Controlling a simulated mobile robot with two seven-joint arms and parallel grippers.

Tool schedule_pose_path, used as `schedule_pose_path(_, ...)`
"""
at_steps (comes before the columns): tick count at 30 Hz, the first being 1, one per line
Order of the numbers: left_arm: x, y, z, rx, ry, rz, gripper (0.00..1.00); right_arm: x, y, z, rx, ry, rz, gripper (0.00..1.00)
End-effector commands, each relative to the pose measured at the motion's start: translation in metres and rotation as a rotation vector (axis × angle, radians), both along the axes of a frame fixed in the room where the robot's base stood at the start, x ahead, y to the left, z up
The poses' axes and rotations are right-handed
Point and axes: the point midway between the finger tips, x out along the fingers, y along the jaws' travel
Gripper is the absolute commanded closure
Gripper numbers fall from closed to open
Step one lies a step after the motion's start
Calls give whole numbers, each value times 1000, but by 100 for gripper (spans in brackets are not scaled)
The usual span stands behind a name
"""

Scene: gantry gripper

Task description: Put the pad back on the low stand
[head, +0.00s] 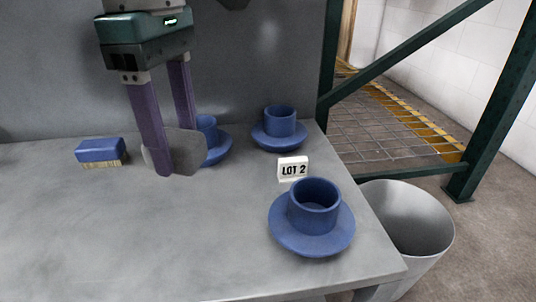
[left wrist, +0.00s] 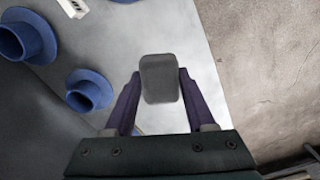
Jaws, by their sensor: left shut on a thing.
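A grey pad (head: 189,153) with rounded corners is between the two purple fingers of my left gripper (head: 178,148), which is shut on it. The pad also shows between the fingertips in the left wrist view (left wrist: 160,78). In the head view it hangs over the back part of the grey table, in front of a blue cup-shaped piece (head: 208,127) and partly covering it. I cannot tell the gap between pad and tabletop. I cannot make out which thing is the low stand. My right gripper does not show.
Two more blue cup-shaped pieces with wide round bases stand at the back right (head: 280,124) and front right (head: 313,208). A "LOT 2" sign (head: 293,168) is between them. A blue-backed brush (head: 101,151) lies left. A metal bin (head: 408,218) stands beside the table (head: 160,235). The front left is clear.

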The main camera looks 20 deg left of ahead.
Motion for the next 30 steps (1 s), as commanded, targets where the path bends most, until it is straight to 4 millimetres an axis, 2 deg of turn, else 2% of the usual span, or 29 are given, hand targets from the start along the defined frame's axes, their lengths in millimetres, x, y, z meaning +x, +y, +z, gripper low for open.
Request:
schedule_pose_path(1,-1,0,-24,-1,4,0,89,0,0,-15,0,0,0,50)
schedule_pose_path(3,-1,0,-43,0,3,1,89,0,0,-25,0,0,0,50)
schedule_pose_path(7,0,0,-70,0,2,1,89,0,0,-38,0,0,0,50)
schedule_pose_path(14,0,-1,-87,0,0,1,89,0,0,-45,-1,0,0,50)
schedule_pose_path(21,0,-1,-124,0,2,2,89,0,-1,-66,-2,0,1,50)
schedule_pose_path(28,0,0,-125,0,1,1,89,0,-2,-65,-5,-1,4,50)
schedule_pose_path(29,0,0,-125,0,1,1,43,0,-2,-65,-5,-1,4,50)
schedule_pose_path(30,0,0,-125,0,1,1,38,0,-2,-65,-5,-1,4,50)
